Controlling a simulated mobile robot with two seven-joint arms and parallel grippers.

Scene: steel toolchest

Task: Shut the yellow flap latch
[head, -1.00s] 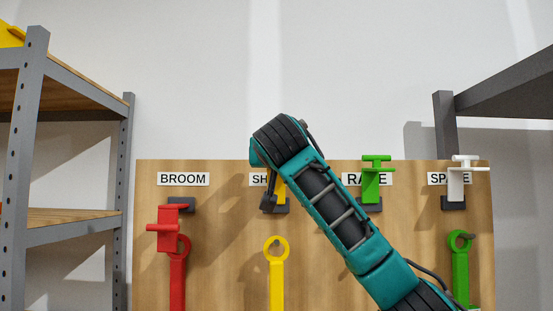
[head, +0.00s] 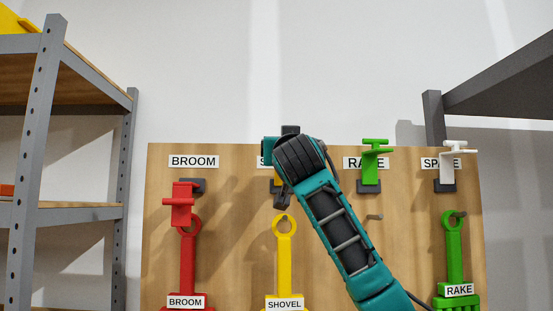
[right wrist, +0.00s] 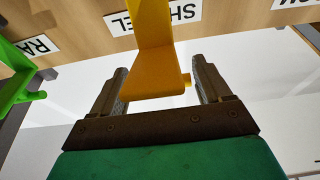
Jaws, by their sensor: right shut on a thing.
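The yellow flap latch (right wrist: 156,72) shows in the right wrist view, mounted by the upside-down SHOVEL label. In the head view only a sliver of it (head: 277,177) shows behind my right arm, above the yellow shovel (head: 284,255) on its peg. My right gripper (right wrist: 158,78) has a finger on each side of the flap's broad plate and is shut on it. In the head view the right gripper (head: 283,198) is at the board, partly covered by its own wrist. My left gripper is in neither current view.
The red flap (head: 180,206) hangs down above the red broom (head: 187,265). The green flap (head: 373,160) and white flap (head: 452,168) stand up. A green tool labelled RAKE (head: 453,255) hangs under the SPADE label. Shelves stand at left (head: 45,150) and right (head: 500,90).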

